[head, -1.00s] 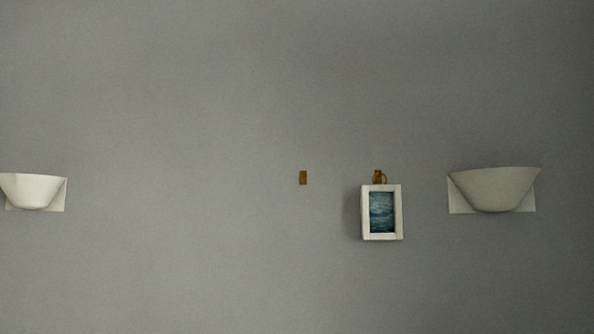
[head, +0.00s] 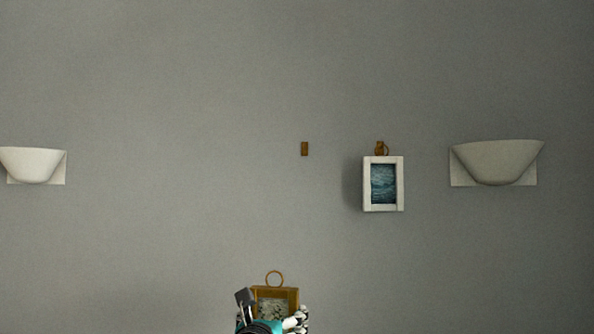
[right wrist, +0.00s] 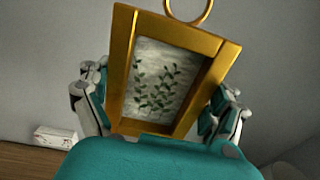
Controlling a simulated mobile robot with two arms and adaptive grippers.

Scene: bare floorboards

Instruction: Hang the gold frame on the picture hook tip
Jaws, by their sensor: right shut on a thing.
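The gold frame (head: 276,293) is at the bottom of the head view, upright, with its ring on top; its lower part is hidden by my gripper. In the right wrist view the gold frame (right wrist: 122,65) holds a pale picture with green leaves and leans a little. My right gripper (head: 273,322) is shut on it, with fingers on both sides. The picture hook (head: 304,149) is a small brown plate on the grey wall, above and a little right of the frame in the head view; its tip cannot be made out. My left gripper is not in view.
A white-framed sea picture (head: 398,184) hangs by a ring from another brown hook (head: 379,148) to the right. Wall lamps stick out at far left (head: 32,164) and right (head: 497,162). A small white box (right wrist: 55,137) shows low in the wrist view. The wall around the bare hook is clear.

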